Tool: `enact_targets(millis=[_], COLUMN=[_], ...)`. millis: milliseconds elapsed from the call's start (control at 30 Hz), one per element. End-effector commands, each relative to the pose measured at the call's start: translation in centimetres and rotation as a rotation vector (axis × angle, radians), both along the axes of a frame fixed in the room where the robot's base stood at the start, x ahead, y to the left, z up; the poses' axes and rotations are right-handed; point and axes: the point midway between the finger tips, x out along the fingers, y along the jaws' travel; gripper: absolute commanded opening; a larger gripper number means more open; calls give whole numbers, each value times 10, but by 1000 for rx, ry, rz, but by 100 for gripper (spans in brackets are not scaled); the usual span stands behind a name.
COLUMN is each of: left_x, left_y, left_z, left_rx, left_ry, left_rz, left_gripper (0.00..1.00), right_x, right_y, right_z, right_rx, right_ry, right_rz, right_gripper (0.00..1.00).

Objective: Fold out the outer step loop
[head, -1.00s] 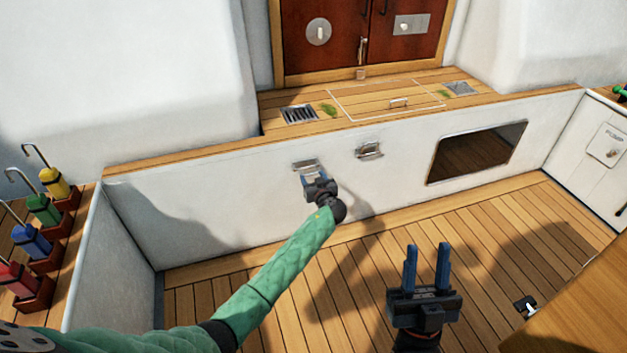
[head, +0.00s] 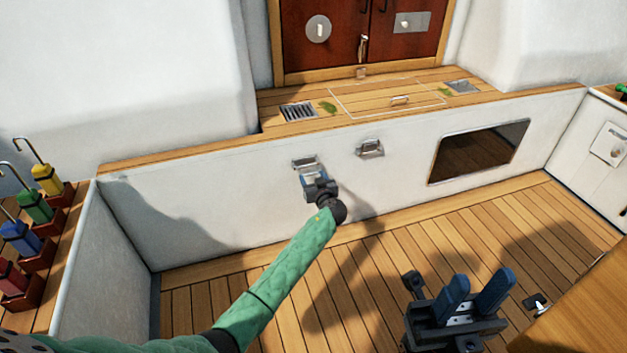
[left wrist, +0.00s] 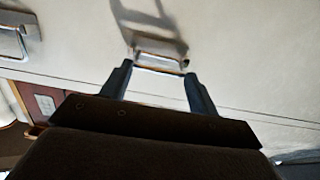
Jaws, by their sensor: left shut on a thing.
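Two small metal step loops are on the white wall. The left step loop (head: 305,163) has my left gripper (head: 312,176) right at its lower edge. In the left wrist view the same loop (left wrist: 159,62) lies between the two blue fingertips, and my left gripper (left wrist: 158,72) is shut on it. I cannot tell how far the loop stands out from the wall. The other step loop (head: 370,149) is to the right and a little higher, untouched. My right gripper (head: 477,282) is open and empty above the wooden floor.
A dark rectangular opening (head: 478,151) is in the wall to the right. A wooden ledge with a grating (head: 298,112) runs above. Several coloured handles with hooks stand on the left bench (head: 62,240). A wooden edge (head: 575,310) is near my right gripper.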

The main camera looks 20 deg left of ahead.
Motion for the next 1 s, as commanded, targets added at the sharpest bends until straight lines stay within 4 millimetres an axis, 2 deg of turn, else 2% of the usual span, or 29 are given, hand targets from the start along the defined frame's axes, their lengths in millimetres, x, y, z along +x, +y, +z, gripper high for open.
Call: enact_targets(millis=[33, 400, 1000], left_x=[2, 1, 0], left_y=[9, 10, 10], left_z=[-3, -5, -7], left_rx=[2, 3, 3], left_ry=[1, 2, 4], left_rz=[11, 12, 13], left_gripper=[38, 38, 38], right_x=[0, 1, 2], right_y=[1, 3, 6], right_z=[-3, -9, -8], right_rx=[2, 15, 26], right_ry=[0, 2, -7], right_rz=[5, 28, 43], right_gripper=[36, 36, 36])
